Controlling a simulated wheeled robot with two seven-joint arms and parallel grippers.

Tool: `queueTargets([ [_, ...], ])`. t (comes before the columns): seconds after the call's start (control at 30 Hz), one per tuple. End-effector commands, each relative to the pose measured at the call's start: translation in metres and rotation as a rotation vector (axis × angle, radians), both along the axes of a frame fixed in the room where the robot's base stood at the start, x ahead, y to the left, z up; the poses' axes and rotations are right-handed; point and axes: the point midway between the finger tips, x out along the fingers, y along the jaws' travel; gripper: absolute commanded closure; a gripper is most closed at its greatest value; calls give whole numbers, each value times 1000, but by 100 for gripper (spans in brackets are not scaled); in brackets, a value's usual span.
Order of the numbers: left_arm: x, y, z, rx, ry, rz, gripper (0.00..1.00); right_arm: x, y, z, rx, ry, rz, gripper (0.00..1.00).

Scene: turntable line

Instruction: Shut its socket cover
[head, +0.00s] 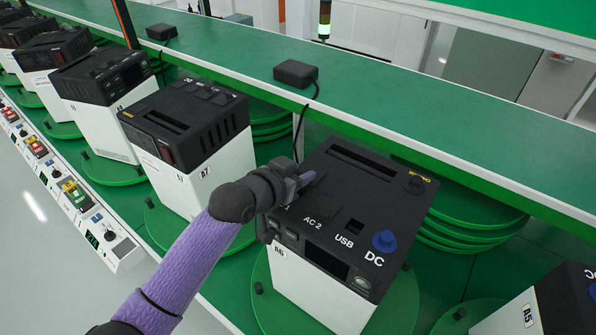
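The power unit labelled A6 (318,290) has a white body and a black top, and stands on a green round turntable (400,315). Its top carries printed AC 2, USB and DC labels, a dark square USB opening (354,227) and a round blue part (385,241) at DC. A dark flap (324,208) lies by the AC 2 label; its exact tilt is hard to tell. My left gripper (306,182) is over the left edge of the top, beside that flap, hiding the area left of AC 2. Its finger gap is unclear. My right gripper is out of view.
Unit B7 (205,170) stands close on the left, with more units in a row behind it. Unit A5 (540,305) is at the lower right. A green shelf (420,115) with small black boxes (296,73) runs behind. A cable hangs near my gripper.

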Motion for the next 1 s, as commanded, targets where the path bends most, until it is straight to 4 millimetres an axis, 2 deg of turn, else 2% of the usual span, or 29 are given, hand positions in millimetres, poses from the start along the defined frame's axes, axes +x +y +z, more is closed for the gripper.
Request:
queueTargets([
  [0.03,0,0,0,0,0,0,72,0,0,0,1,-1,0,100],
  [0.17,0,0,0,0,0,0,99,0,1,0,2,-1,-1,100],
  [1.0,0,0,0,1,1,0,100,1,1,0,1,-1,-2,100],
])
